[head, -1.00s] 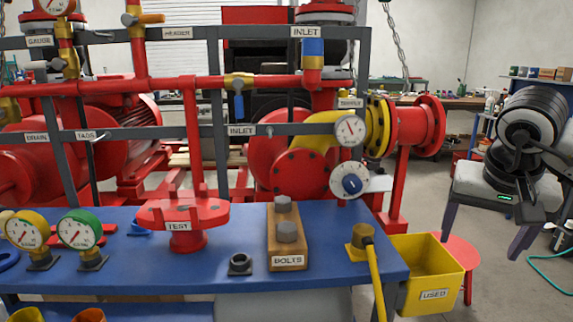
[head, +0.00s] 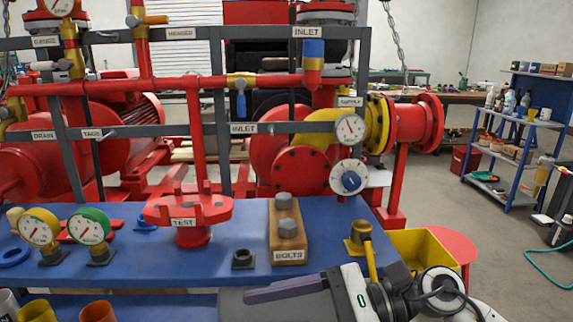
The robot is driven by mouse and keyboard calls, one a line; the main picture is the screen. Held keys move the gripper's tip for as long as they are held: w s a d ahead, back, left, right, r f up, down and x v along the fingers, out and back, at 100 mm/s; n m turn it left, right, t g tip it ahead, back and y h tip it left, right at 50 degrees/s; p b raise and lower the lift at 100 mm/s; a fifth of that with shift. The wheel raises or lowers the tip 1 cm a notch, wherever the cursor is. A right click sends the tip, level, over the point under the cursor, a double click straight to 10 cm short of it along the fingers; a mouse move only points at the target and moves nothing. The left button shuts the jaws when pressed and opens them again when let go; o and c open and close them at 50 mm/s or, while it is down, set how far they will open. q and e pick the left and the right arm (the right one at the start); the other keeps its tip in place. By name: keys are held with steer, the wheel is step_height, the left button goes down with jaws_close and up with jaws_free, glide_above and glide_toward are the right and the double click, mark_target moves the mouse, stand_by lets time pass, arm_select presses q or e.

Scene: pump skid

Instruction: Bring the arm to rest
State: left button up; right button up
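My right arm comes in at the bottom right, with its gripper (head: 285,290) low in front of the blue bench (head: 130,265) and pointing left. One purple-grey finger shows side-on, below the BOLTS block. The other finger is not clearly seen, so I cannot tell how far the gripper is open. I see nothing held in it. My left gripper is out of view.
The bench holds a wooden BOLTS block (head: 288,240), a red TEST flange (head: 188,215), two gauges (head: 90,232) and a brass fitting with a yellow hose (head: 360,240). A yellow bin (head: 425,247) stands right of it. A blue shelf (head: 510,150) stands farther right.

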steer(key=w+d+m+t+p, duration=0.1)
steer(key=w+d+m+t, duration=0.2)
steer(key=m+t, duration=0.8)
steer(key=w+d+m+t+p, duration=0.1)
steer(key=w+d+m+t, duration=0.3)
steer(key=m, duration=1.3)
steer(key=d+f+m+t+h, duration=0.3)
steer(key=d+f+m+h, duration=0.2)
steer(key=f+m+h, duration=0.55)
steer(key=s+d+f+m+g+h, duration=0.1)
steer(key=s+d+f+m+g, duration=0.2)
steer(key=s+f+m, duration=0.5)
steer(key=s+d+f+m+g+h+p, duration=0.1)
steer(key=s+d+f+m+g, duration=0.2)
steer(key=f, duration=1.1)
steer(key=s+m+g, duration=0.2)
steer(key=s+m, duration=0.3)
steer(key=s, duration=0.2)
steer(key=shift+s+d+h, duration=0.15)
steer(key=shift+s+h, duration=0.15)
steer(key=shift+h, duration=0.05)
